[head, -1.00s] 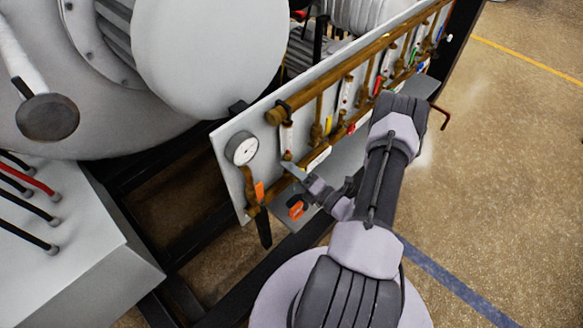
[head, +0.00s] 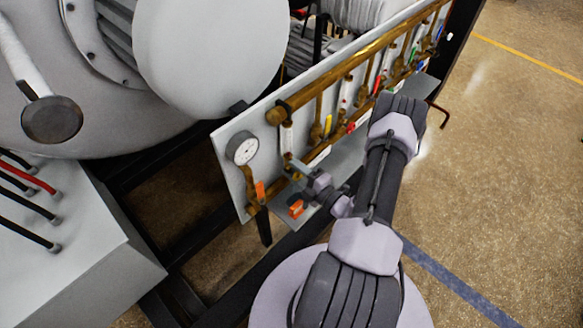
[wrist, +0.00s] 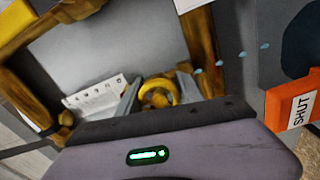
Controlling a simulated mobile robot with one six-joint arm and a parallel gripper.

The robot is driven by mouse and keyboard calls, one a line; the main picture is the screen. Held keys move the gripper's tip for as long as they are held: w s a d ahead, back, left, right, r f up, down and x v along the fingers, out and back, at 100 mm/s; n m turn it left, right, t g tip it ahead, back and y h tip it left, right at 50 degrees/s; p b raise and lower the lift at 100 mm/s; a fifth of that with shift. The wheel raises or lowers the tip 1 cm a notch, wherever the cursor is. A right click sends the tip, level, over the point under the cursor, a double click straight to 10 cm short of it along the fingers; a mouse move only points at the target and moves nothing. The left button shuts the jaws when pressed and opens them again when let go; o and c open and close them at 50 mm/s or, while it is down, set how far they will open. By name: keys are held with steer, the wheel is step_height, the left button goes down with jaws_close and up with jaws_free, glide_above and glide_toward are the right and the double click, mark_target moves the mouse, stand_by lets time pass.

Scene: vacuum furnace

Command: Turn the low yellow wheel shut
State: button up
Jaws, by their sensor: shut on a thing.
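The low yellow wheel (wrist: 158,92) is a small round ring in the middle of the wrist view, set in front of the grey panel. The two grey fingers of my gripper (wrist: 160,98) stand on either side of it and are shut on it. In the head view my gripper (head: 293,172) is at the lower pipe near the near end of the valve panel (head: 228,172). The wheel is hidden there behind my gripper. An orange tag reading SHUT (wrist: 294,108) is at the right of the wrist view.
Brass pipes (wrist: 28,50) frame the wheel. A white label plate (wrist: 97,97) is to its left. A round gauge (head: 242,148) and an orange tag (head: 296,208) are close to my gripper. Several coloured handles line the panel farther back. The floor at right is clear.

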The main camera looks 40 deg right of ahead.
stand_by(0.3)
steer(key=o, duration=1.4)
